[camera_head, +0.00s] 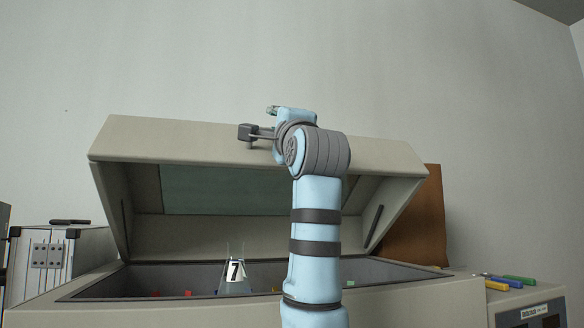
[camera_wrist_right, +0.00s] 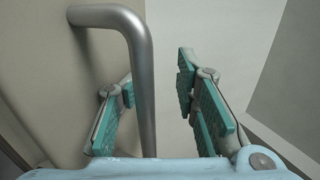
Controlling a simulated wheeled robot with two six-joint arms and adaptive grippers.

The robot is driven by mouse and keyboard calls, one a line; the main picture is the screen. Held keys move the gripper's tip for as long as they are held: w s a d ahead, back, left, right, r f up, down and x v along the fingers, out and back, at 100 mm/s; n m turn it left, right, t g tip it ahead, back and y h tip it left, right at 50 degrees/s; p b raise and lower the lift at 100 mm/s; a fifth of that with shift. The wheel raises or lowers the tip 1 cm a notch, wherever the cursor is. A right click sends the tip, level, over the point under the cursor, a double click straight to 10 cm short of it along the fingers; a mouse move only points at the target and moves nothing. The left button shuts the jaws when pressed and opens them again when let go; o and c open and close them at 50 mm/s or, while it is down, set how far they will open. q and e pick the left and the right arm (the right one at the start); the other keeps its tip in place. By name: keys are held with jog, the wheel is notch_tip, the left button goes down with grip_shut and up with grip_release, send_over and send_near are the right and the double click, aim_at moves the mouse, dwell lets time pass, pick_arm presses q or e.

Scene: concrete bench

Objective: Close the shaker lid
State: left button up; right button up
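The shaker (camera_head: 400,296) is a large beige box, and its lid (camera_head: 190,140) stands raised over the open tub. My right arm comes up in front of the lid, with my right gripper (camera_head: 272,110) near the lid's upper front part in the head view. In the right wrist view, a grey metal handle bar (camera_wrist_right: 143,75) passes between the two teal-padded fingers of my right gripper (camera_wrist_right: 157,80). The fingers are apart, with a clear gap at the right one; the bar lies closer to the left one. My left gripper is not in view.
A flask labelled 7 (camera_head: 235,272) stands inside the tub, with small coloured pieces around it. A silver case (camera_head: 62,262) is at the left. A brown board (camera_head: 428,215) stands behind at right. Coloured pens (camera_head: 497,285) lie on a unit at right.

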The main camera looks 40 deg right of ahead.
jog(key=w+f+b+v, duration=0.1)
jog(key=f+b+v, duration=0.1)
jog(key=b+v, duration=0.9)
jog(key=shift+s+f, duration=0.35)
jog(key=shift+s, duration=0.1)
jog(key=shift+d, duration=0.1)
